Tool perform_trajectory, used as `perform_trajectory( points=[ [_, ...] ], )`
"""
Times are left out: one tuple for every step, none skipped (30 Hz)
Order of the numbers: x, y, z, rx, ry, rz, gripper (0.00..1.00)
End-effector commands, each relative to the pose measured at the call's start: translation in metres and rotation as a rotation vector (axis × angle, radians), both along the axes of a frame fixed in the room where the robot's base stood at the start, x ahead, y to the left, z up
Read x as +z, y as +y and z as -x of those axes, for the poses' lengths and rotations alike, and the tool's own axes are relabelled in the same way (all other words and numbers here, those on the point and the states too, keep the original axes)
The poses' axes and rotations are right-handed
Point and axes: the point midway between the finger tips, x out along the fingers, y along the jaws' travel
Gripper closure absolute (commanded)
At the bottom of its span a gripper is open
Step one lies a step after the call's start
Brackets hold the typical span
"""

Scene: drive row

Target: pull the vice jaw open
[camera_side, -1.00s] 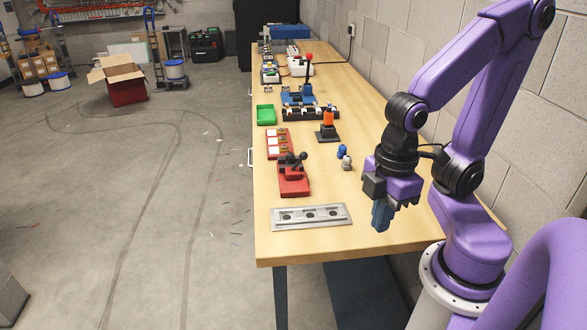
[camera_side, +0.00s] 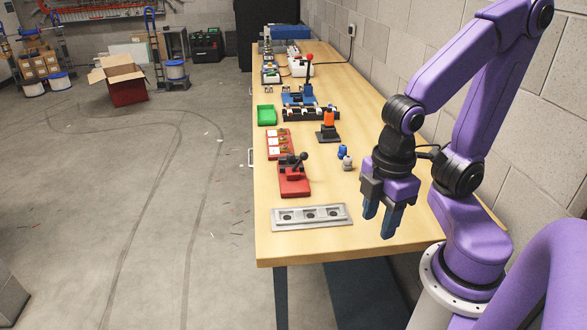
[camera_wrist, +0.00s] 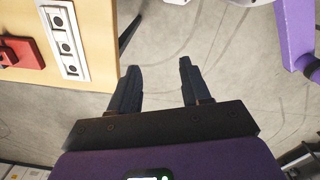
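My gripper (camera_side: 378,226) hangs fingers down over the right front of the bench, near its edge. In the wrist view its two dark fingers (camera_wrist: 159,66) stand apart with only grey floor between them. A blue device with grey parts (camera_side: 298,96), farther back along the bench, looks like the vice, but it is too small to tell its jaw or how far that stands open. It is well away from my gripper. The wrist view does not show it.
A grey plate with several holes (camera_side: 311,216) lies at the bench front; it also shows in the wrist view (camera_wrist: 66,43). Behind it stand a red device with a black knob (camera_side: 293,182), an orange-topped post (camera_side: 328,127) and a green tray (camera_side: 266,115). A block wall bounds the right.

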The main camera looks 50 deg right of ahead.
Motion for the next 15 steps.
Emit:
perform_trajectory(
  points=[
    [-0.005, -0.005, -0.007, 0.010, -0.010, 0.045, 0.35],
    [-0.008, -0.009, -0.013, 0.019, -0.019, 0.081, 0.28],
    [-0.013, -0.015, -0.022, 0.035, -0.034, 0.136, 0.28],
    [-0.017, -0.021, -0.029, 0.051, -0.046, 0.183, 0.28],
    [-0.021, -0.027, -0.038, 0.068, -0.058, 0.236, 0.28],
    [-0.025, -0.036, -0.050, 0.095, -0.075, 0.309, 0.28],
    [-0.028, -0.042, -0.059, 0.115, -0.086, 0.364, 0.28],
    [-0.031, -0.049, -0.068, 0.139, -0.097, 0.419, 0.28],
    [-0.034, -0.057, -0.080, 0.171, -0.110, 0.491, 0.28],
    [-0.036, -0.062, -0.089, 0.197, -0.118, 0.543, 0.28],
    [-0.037, -0.068, -0.098, 0.226, -0.127, 0.595, 0.28],
    [-0.039, -0.075, -0.109, 0.263, -0.135, 0.661, 0.28],
    [-0.040, -0.079, -0.118, 0.294, -0.141, 0.709, 0.28],
    [-0.042, -0.083, -0.127, 0.326, -0.147, 0.755, 0.28],
    [-0.043, -0.088, -0.138, 0.371, -0.153, 0.816, 0.28]
  ],
)
